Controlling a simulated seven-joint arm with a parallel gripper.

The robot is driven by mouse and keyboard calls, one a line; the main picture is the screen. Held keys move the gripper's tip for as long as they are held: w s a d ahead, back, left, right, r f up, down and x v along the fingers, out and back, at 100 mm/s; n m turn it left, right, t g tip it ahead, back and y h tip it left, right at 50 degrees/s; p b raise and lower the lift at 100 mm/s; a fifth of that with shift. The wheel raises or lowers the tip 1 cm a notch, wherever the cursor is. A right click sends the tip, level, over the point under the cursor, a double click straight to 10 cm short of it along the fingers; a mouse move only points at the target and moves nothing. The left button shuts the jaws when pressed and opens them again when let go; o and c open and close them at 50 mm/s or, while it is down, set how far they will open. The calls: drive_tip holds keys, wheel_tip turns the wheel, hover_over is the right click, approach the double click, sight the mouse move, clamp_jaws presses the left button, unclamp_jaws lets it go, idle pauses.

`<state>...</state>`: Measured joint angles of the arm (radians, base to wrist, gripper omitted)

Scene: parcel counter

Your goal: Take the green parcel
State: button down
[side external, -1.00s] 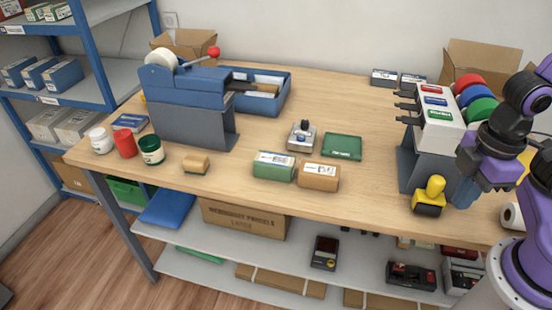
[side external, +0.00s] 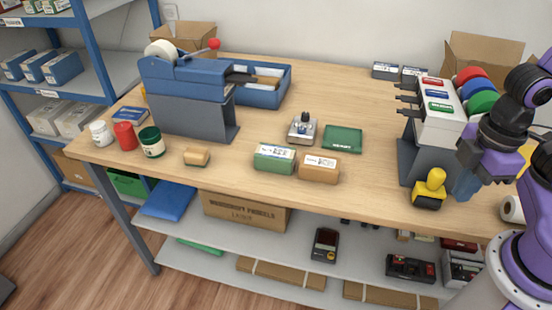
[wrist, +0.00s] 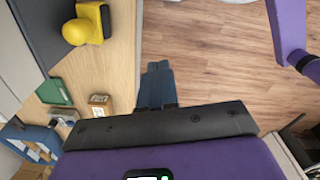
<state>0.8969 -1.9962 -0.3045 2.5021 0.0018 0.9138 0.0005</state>
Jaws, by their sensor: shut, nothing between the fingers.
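The green parcel (side external: 274,159) is a small box with a white label on top. It lies near the front edge of the wooden counter, just left of a brown parcel (side external: 318,167). My gripper (side external: 466,187) is far to its right, beside the dispenser with coloured rolls, pointing down. In the wrist view the fingers (wrist: 157,85) are together and empty, with floor behind them. The brown parcel also shows in the wrist view (wrist: 99,104). I cannot make out the green parcel there.
A flat green pad (side external: 343,139) and a metal stamp (side external: 303,128) lie behind the parcels. A yellow-handled stamp (side external: 430,190) and the roll dispenser (side external: 440,118) stand between them and my gripper. A blue tape dispenser (side external: 185,80) stands left. The counter's middle is mostly clear.

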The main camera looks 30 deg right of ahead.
drive_tip(key=shift+c, duration=0.6)
unclamp_jaws()
wheel_tip(320, 180, up, 2)
drive_tip(key=m, duration=0.4)
hover_over(275, 151)
drive_tip(key=f, duration=1.1)
drive_tip(key=shift+w+f, duration=0.2)
drive_tip(key=shift+f, duration=0.2)
drive_tip(key=shift+s+f, duration=0.2)
drive_tip(key=shift+f, duration=2.3)
